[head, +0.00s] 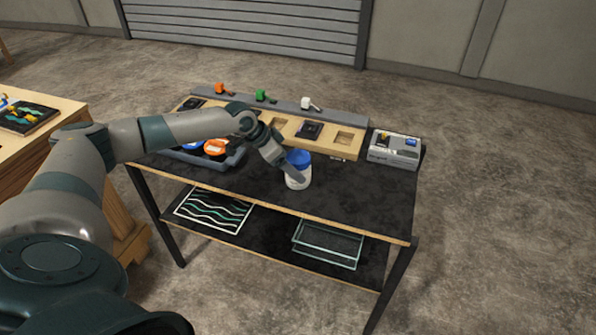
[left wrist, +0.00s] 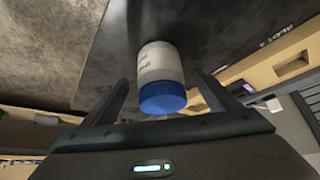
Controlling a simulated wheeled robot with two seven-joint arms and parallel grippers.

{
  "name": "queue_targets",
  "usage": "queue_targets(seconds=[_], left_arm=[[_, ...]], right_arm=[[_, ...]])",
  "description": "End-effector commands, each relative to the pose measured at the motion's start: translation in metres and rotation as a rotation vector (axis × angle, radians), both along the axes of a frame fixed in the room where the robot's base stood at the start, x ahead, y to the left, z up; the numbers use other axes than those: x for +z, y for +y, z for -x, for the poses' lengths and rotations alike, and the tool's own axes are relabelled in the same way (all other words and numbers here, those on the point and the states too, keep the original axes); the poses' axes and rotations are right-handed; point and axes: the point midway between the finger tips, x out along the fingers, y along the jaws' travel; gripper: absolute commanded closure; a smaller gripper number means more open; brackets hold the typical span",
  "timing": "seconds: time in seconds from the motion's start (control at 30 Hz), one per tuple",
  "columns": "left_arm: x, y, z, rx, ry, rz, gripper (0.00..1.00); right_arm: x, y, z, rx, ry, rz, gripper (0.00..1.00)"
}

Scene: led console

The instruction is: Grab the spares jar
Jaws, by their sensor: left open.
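The spares jar is a white jar with a blue lid (head: 298,158). It stands upright on the dark tabletop (head: 365,202) near its middle. In the left wrist view the jar (left wrist: 158,70) lies between the two fingers of my left gripper (left wrist: 165,95), lid toward the palm. The fingers stand apart with a visible gap on each side of the jar. In the head view my left gripper (head: 285,168) reaches down at the jar and partly covers its left side. My right gripper does not show.
A wooden tray with square recesses (head: 345,140) runs along the back of the table. A grey box (head: 393,148) stands at the back right. A blue-grey bin with orange and blue spools (head: 212,150) is left of the jar. A lower shelf holds a glass-like frame (head: 328,245).

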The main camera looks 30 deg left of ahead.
Motion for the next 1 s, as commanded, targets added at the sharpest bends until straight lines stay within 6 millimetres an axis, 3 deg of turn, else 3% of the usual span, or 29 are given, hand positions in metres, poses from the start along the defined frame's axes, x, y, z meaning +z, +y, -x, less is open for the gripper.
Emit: queue_targets(seconds=[0.37, 0.67, 1.0], left_arm=[[-0.004, -0.001, -0.003, 0.000, 0.002, 0.001, 0.18], [-0.033, -0.011, -0.018, 0.001, 0.003, 0.001, 0.18], [-0.044, -0.013, -0.024, 0.001, 0.001, 0.000, 0.18]], right_arm=[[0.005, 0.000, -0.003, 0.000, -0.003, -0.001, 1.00], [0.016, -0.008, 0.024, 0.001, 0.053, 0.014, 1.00], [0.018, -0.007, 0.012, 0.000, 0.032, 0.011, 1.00]])
